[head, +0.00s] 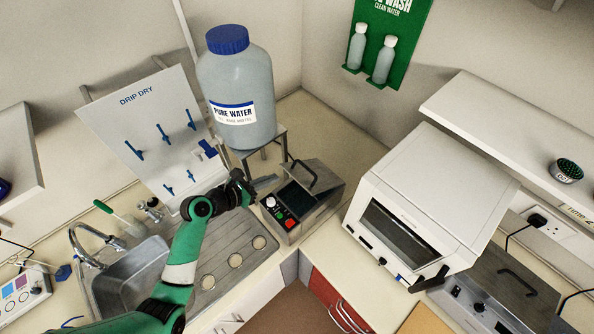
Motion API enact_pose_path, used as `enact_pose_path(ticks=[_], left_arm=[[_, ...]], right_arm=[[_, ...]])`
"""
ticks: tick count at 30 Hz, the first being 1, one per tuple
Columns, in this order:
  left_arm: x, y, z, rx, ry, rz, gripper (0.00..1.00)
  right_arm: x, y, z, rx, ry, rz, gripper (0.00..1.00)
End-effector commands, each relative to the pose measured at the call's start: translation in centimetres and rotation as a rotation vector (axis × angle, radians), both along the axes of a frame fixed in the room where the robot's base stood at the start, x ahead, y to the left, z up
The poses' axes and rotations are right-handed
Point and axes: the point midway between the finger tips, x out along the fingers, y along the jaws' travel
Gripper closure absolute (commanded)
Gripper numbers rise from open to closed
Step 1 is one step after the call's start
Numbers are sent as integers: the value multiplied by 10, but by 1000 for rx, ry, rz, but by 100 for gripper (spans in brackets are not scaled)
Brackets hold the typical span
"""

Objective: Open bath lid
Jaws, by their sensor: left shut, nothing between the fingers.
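A steel bath (322,208) stands in the back corner of the bench, with a red switch and a small green display on its front panel. A dark arched handle (303,172) rises from its top, beside a dark area (296,194); I cannot tell whether this is the lid or an opening. My left gripper (268,183) is shut and empty, just left of the bath's top. It appears close to the bath's left edge, but I cannot tell if it touches. My right gripper is not in view.
A large pure water bottle (238,85) sits on a stand behind the bath. A drip-dry board (135,110) and sink (130,272) are at left. A white oven-like machine (430,190) stands right, with another steel handled unit (490,275) beyond.

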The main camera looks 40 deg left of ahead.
Motion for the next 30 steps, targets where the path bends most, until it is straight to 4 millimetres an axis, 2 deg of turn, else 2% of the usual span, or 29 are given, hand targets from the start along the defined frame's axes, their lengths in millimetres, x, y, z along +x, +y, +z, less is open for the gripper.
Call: enact_pose_path(ticks=[5, 11, 13, 19, 30], left_arm=[[13, -1, -11, 2, -3, -4, 100], [47, -4, -29, 3, -3, -6, 100], [60, -4, -28, 0, -1, -5, 100], [85, -5, -38, 0, -2, -4, 100], [92, -5, -41, 0, -2, -4, 100]], right_arm=[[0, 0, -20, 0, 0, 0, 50], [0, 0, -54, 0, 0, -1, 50], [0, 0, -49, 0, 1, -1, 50], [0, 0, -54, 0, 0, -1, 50], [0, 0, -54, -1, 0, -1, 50]])
